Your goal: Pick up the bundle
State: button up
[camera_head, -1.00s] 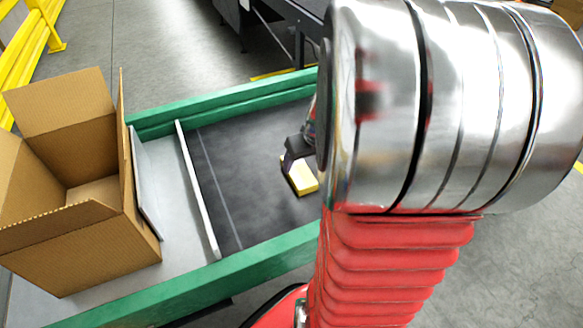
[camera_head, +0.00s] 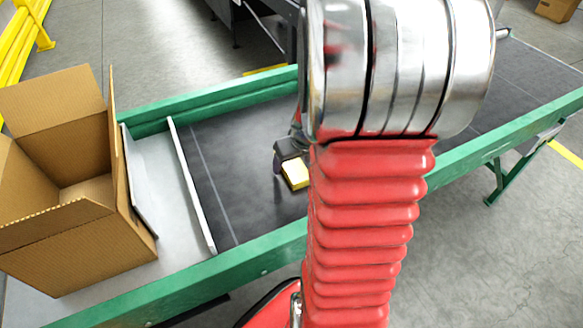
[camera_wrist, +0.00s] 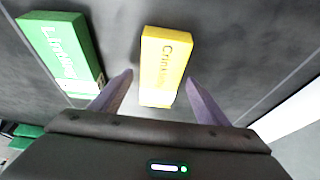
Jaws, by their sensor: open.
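A yellow bundle (camera_wrist: 165,65) with dark lettering lies on the dark belt between and just ahead of my open fingers in the wrist view. It also shows in the head view (camera_head: 295,174), partly hidden by my gripper and arm. My gripper (camera_wrist: 160,90) is open, with one finger on each side of the bundle's near end.
An open cardboard box (camera_head: 75,215) stands on a grey plate at the left end of the conveyor. A thin white divider (camera_head: 190,185) separates it from the dark belt (camera_head: 225,150). Green rails (camera_head: 220,258) edge the conveyor. Bare belt surrounds the yellow bundle on the right.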

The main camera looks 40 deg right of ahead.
aim_at(293, 165)
jog(key=shift+c, duration=0.5)
jog(key=c, duration=1.1)
jog(key=shift+r, duration=0.15)
notch_tip(293, 165, up, 10)
jog(key=shift+s, duration=0.1)
dwell(0.8)
